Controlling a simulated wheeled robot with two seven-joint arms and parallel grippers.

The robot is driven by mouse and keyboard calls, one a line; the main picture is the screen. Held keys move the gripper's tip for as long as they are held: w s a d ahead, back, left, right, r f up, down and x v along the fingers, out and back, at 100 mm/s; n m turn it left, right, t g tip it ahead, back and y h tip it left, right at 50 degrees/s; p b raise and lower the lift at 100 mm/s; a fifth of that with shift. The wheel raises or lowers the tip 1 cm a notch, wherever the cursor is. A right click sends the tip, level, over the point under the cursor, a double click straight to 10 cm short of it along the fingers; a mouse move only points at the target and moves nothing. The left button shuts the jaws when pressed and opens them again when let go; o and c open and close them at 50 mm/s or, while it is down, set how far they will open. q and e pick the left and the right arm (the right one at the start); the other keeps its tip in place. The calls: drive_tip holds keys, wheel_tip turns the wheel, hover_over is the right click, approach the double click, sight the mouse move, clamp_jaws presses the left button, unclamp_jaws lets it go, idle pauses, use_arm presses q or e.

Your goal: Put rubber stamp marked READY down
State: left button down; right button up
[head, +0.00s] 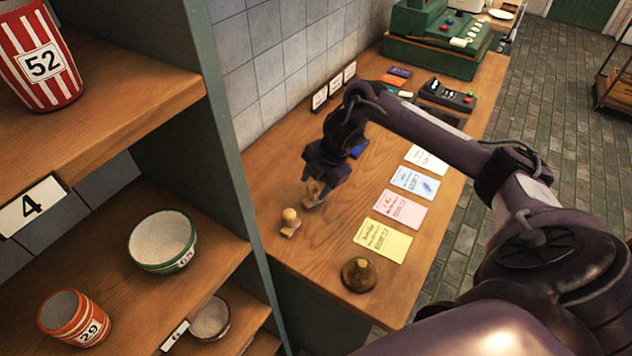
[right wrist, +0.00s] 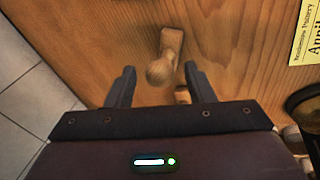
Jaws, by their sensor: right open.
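One stamp (head: 290,221) stands free, nearer the shelf. In the right wrist view a wooden stamp (right wrist: 163,62) stands between and just beyond the fingertips of my right gripper (right wrist: 159,72), which is open. No stamp's marking can be read, so I cannot tell which is READY. My left gripper is not in view.
Yellow (head: 383,240), pink (head: 400,208), blue (head: 414,182) and white (head: 426,159) cards lie to the right. A brass dome (head: 359,275) stands near the front. A shelf (head: 110,200) with pots is at left.

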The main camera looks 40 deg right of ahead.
drive_tip(key=shift+d+r, duration=0.1)
drive_tip(key=shift+r, duration=0.3)
drive_tip(key=p+v, duration=0.1)
drive_tip(key=v, duration=1)
drive_tip(key=shift+s+r, duration=0.2)
